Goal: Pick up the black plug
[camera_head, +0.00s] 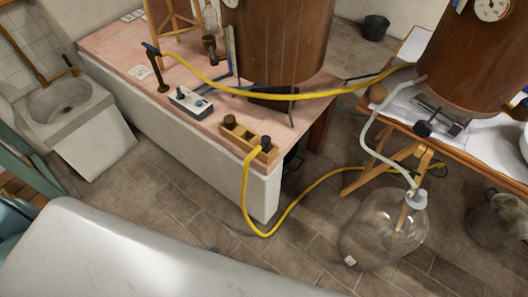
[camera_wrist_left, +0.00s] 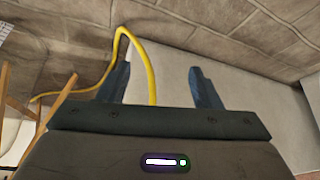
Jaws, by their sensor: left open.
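A wooden rack (camera_head: 248,136) with square compartments sits near the front right corner of the pink-topped bench. A small black plug (camera_head: 266,143) is at its right end, beside the top of the yellow hose. Another dark, round stopper (camera_head: 229,120) is at its left end; I cannot tell for sure which one the task names. My left gripper (camera_wrist_left: 157,70) is open, its two dark fingers apart with nothing held. The yellow hose shows beyond and between the fingers. I cannot make out the left gripper in the head view, and no plug shows in the wrist view.
The yellow hose (camera_head: 246,195) hangs down the bench front and runs right over the floor. A switch box (camera_head: 190,101) stands left of the rack. A large wooden vat (camera_head: 280,40) stands behind it.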

